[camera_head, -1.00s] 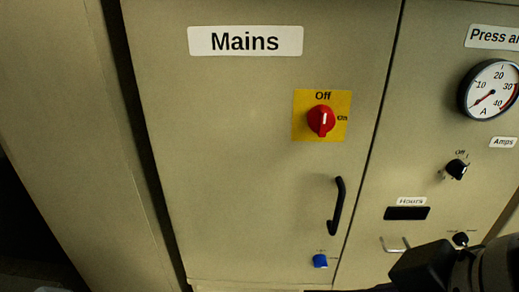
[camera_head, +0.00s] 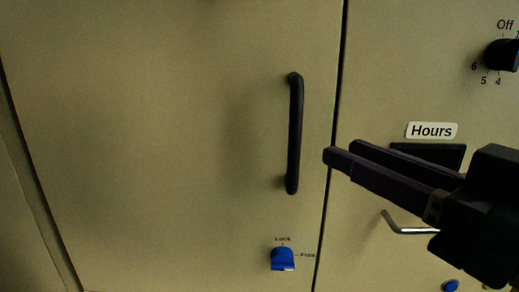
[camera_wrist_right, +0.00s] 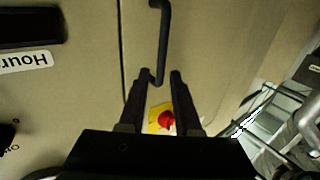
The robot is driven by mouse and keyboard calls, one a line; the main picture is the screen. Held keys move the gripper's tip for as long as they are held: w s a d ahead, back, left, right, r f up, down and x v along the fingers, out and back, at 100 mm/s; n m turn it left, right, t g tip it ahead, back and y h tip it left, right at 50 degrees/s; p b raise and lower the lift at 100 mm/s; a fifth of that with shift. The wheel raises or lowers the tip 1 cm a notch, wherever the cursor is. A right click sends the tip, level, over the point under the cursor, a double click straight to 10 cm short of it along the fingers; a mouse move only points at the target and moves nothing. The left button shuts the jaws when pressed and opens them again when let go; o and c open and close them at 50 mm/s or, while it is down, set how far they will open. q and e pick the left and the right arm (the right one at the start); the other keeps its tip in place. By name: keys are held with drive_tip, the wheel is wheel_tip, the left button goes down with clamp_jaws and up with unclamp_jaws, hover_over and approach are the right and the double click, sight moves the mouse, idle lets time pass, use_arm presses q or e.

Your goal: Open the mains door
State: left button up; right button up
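The mains door (camera_head: 170,150) is a beige cabinet door and looks shut, with a dark gap along its right edge. Its black vertical bar handle (camera_head: 295,135) stands near that edge. A blue knob (camera_head: 283,259) marked Lock and Free sits below. My right gripper (camera_head: 346,152) is just right of the handle, with its two dark fingers apart and nothing visibly held. In the right wrist view the gripper (camera_wrist_right: 160,76) has the lower end of the handle (camera_wrist_right: 163,45) showing between and beyond its fingertips. My left gripper is in neither view.
The neighbouring panel has an Hours label (camera_head: 431,131), a dark display (camera_head: 450,153) partly behind my gripper, a metal handle (camera_head: 410,230) and a black dial (camera_head: 502,55). The red switch (camera_wrist_right: 167,121) on its yellow plate shows between my fingers in the wrist view.

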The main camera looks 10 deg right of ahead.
sight(300, 133)
drive_tip(key=p+x, duration=0.1)
drive_tip(key=x, duration=0.8)
drive_tip(key=shift+w+a, duration=0.15)
drive_tip(key=shift+c, duration=0.3)
clamp_jaws()
idle(0.8)
